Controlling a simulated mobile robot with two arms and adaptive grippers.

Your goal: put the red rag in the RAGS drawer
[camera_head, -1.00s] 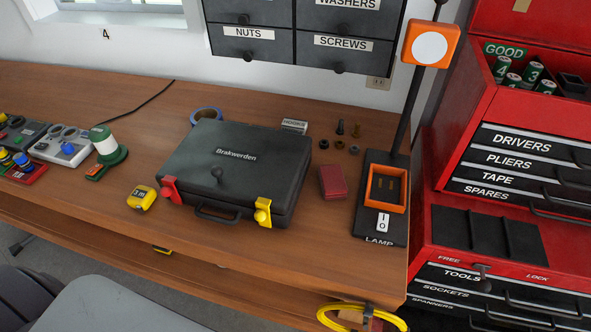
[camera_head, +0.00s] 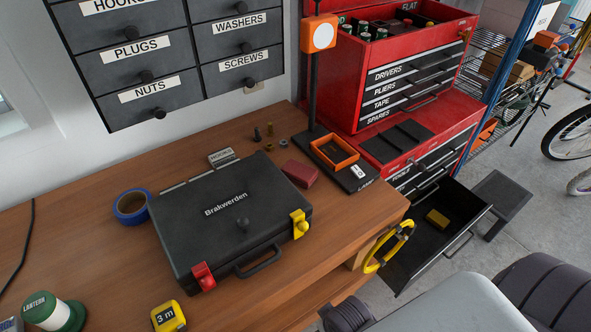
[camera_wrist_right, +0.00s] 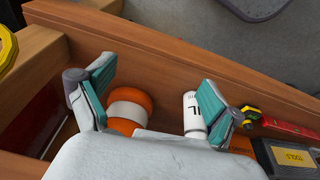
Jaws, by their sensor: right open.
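A dark red, flat block-like thing (camera_head: 300,173) lies on the bench right of the black case; I cannot tell whether it is the red rag. A black drawer (camera_head: 398,272) of the red tool chest stands pulled out, with a small yellow thing (camera_head: 437,219) inside. No RAGS label is readable. My right gripper (camera_wrist_right: 158,92) is open and empty in the right wrist view, above a wooden compartment with an orange-and-white roll (camera_wrist_right: 130,108) and a white container (camera_wrist_right: 193,115). A dark red surface (camera_wrist_right: 35,122) shows at that view's left. My left gripper is not in view.
The black Brakwerden case (camera_head: 232,215) fills the bench middle. A lamp base (camera_head: 345,165) stands at the bench's right end, and a yellow coil (camera_head: 388,247) hangs from its edge. Small labelled wall drawers (camera_head: 150,92) show HOOKS, PLUGS, NUTS, WASHERS and SCREWS.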

